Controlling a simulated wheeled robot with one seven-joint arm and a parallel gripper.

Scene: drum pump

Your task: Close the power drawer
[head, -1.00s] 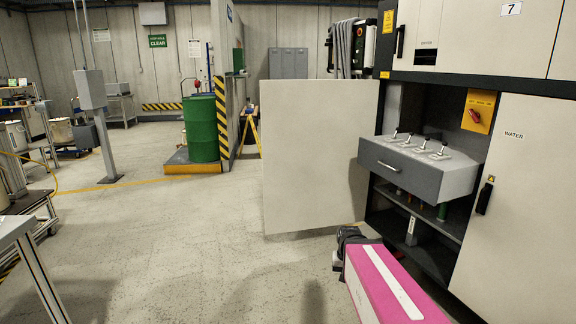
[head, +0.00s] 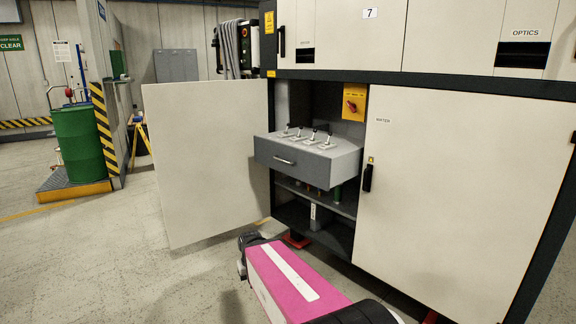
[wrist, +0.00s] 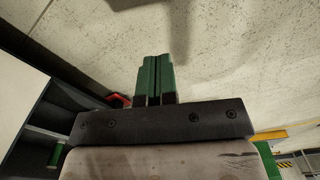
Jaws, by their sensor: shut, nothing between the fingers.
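The power drawer (head: 292,158) is a grey box with a small front handle and several toggle switches on top. It stands pulled out from the open bay of the machine cabinet, in the head view. My gripper (wrist: 154,62) shows in the wrist view as two green fingers pressed together, with nothing between them. In the head view the gripper itself is hidden; only my pink arm link shows, low in front of the drawer. The wrist view looks onto speckled floor, and the drawer cannot be made out there.
A pale cabinet door (head: 208,160) stands open left of the drawer. The closed WATER door (head: 445,180) is on the right. A yellow panel with a red rotary switch (head: 354,103) sits inside the bay. A green drum (head: 78,143) stands far left. Floor at left is clear.

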